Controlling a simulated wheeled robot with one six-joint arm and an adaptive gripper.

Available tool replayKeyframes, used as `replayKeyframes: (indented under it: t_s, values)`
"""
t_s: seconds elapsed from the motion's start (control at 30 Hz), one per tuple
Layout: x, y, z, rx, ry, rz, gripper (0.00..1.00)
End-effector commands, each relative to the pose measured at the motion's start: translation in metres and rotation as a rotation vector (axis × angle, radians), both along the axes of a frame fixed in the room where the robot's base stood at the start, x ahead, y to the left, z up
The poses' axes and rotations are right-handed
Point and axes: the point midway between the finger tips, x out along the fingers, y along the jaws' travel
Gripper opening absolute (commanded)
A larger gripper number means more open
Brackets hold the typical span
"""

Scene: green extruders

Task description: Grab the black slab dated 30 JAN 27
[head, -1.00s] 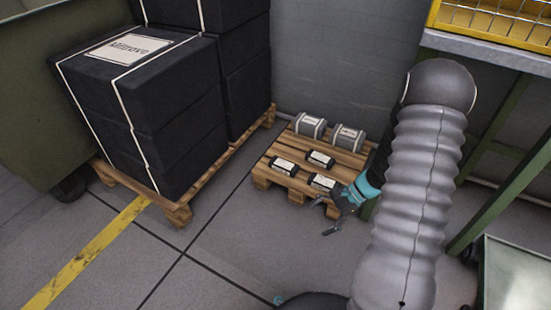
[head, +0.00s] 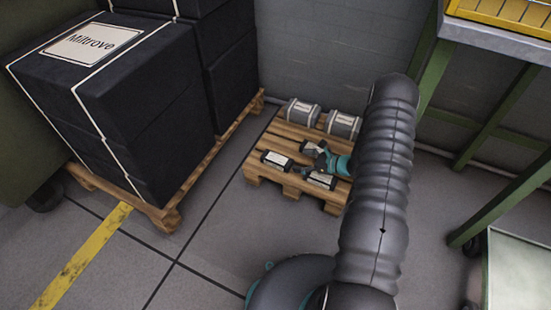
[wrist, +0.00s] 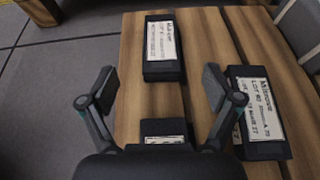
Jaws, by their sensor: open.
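Three small black slabs with white labels lie on a low wooden pallet. In the head view they are a left slab (head: 277,160), a back slab (head: 312,146) and a front slab (head: 321,181). The wrist view shows one ahead of the fingers (wrist: 163,45), one to the right (wrist: 258,112) and one low between the fingers (wrist: 164,130), partly hidden by the gripper body. The dates are too small and blurred to read surely. My gripper (wrist: 160,90) is open and empty above the pallet; it also shows in the head view (head: 318,163).
Two grey strapped blocks (head: 298,112) (head: 343,124) stand at the pallet's back. The wooden pallet (head: 258,172) is near a grey wall. Large black strapped blocks (head: 120,90) stand on another pallet at left. A green-framed bench (head: 500,195) is at right. Floor in front is clear.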

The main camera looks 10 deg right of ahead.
Motion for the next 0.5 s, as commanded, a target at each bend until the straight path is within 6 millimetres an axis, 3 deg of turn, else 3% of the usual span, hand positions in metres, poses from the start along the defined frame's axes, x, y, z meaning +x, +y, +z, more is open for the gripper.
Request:
replayKeyframes:
  t_s: [0.3,0.5]
  values:
    - [0.030,0.039,-0.022,0.001,0.003,0.003,0.90]
    - [0.044,0.054,-0.030,-0.001,0.002,0.001,0.90]
